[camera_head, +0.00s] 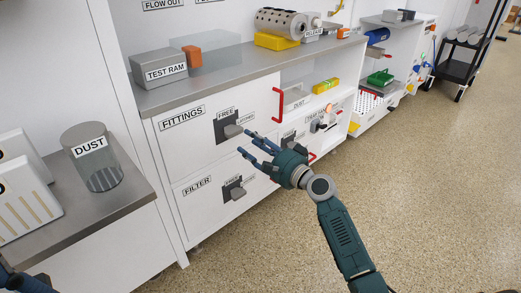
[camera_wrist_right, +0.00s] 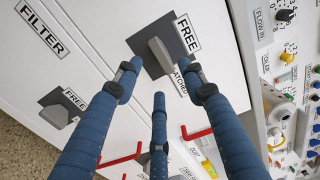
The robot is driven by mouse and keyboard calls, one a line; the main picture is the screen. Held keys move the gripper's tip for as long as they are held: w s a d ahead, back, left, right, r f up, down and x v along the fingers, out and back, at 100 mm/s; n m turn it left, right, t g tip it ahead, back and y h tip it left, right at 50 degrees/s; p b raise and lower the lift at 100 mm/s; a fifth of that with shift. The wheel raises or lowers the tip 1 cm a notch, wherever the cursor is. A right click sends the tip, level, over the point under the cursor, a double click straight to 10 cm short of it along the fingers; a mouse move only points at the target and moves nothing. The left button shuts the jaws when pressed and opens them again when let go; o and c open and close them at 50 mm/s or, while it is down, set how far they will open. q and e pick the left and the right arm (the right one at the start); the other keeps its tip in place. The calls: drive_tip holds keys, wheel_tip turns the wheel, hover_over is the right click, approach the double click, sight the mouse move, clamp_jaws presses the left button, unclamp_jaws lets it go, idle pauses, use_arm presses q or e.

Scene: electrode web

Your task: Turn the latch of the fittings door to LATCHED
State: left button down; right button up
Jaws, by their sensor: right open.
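The fittings door (camera_head: 200,148) is a white panel labelled FITTINGS, closed in the cabinet. Its latch (camera_head: 232,131) is a grey handle on a dark square plate, with a FREE label above it. In the right wrist view the latch handle (camera_wrist_right: 160,56) shows just beyond my fingertips, with FREE beside the plate. The LATCHED label is partly hidden by a finger. I cannot tell for sure which label the handle points at. My right gripper (camera_head: 257,153) is open and empty, its blue fingers spread in front of and just below the latch, apparently not touching it.
A similar latch (camera_head: 233,188) is on the filter door (camera_head: 203,200) below. Red handles (camera_head: 277,104) stick out to the right of the fittings door. A test ram block (camera_head: 158,68) sits on the counter above. A dust jar (camera_head: 92,157) stands at left.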

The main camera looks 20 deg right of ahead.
drive_tip(key=shift+v, duration=2.35)
